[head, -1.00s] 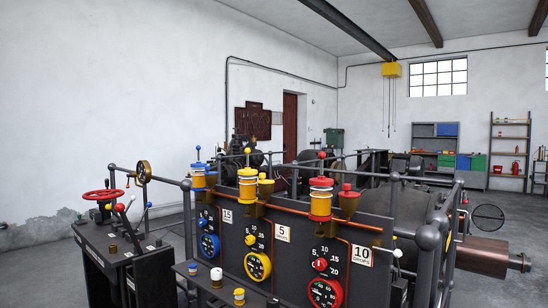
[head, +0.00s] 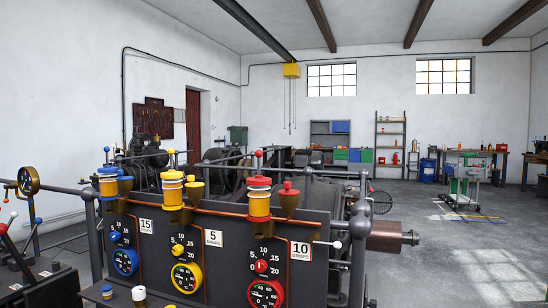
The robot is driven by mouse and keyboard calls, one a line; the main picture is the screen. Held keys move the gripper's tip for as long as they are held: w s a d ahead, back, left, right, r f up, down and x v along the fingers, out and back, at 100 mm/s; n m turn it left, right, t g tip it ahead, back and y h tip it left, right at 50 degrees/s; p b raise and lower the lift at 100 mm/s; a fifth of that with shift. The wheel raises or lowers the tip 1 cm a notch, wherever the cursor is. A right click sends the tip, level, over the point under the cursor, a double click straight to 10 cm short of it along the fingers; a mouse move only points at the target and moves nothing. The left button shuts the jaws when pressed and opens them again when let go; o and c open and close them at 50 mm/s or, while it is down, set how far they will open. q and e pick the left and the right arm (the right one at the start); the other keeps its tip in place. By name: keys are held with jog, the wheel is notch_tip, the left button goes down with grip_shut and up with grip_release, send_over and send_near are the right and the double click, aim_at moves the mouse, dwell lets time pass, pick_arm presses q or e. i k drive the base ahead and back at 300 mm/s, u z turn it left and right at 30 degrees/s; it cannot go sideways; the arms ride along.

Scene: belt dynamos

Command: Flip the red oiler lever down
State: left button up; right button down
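The red oiler (head: 259,197) stands on the dark panel (head: 215,240), with a red cap and an amber body. Its lever, a short stem with a red ball (head: 259,153), points upright from the cap. The yellow oiler (head: 172,190) and blue oiler (head: 108,184) stand to its left, each with an upright ball-tipped lever. Below the red oiler are a red knob (head: 261,266) and a red-rimmed gauge (head: 265,294), cut by the lower edge. Neither of my grippers is in view.
A grey rail (head: 310,173) runs behind the oilers. A red funnel cup (head: 289,195) stands close right of the red oiler. A white-knobbed lever (head: 336,244) sticks out at the panel's right. Open floor (head: 450,260) lies to the right.

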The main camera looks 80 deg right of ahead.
aim_at(259, 153)
jog(key=z, duration=2.05)
